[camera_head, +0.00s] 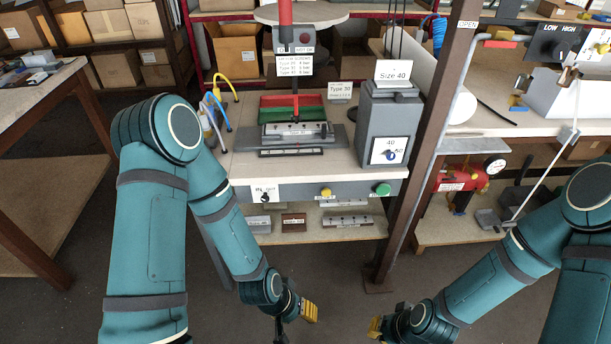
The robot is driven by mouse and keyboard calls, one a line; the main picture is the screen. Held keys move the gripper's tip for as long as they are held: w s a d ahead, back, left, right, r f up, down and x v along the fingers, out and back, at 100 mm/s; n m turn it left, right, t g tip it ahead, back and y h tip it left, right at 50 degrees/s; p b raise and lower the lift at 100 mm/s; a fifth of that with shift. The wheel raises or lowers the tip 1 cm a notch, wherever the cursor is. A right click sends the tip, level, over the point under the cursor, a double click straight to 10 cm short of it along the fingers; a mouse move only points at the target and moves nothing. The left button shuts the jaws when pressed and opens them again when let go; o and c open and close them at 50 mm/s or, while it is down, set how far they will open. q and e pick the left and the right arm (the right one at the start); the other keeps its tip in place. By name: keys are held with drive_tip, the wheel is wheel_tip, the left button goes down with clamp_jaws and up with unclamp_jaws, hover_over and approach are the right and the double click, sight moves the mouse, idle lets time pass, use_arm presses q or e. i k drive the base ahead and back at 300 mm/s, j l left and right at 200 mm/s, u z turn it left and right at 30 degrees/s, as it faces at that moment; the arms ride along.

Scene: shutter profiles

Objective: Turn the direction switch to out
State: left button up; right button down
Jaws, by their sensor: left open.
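A small black knob (265,197) sits on a white plate (282,192) at the left of the bench's front panel. The plate's lettering is too small to read for certain, so I cannot tell whether this is the direction switch or where it points. A blue knob (390,155) is on the grey box marked 40. My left gripper (296,320) is open and empty, below the bench front near the picture's bottom edge, apart from both knobs. My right gripper (378,327) is at the bottom, right of the left one; its fingers are mostly hidden.
A yellow button (326,192) and a green button (382,189) share the front panel. A brown post (425,150) rises right of the bench. A lower shelf (320,232) holds several blocks.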

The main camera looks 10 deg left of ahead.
sight(265, 197)
drive_tip(key=k+j, duration=0.75)
drive_tip(key=u, duration=0.05)
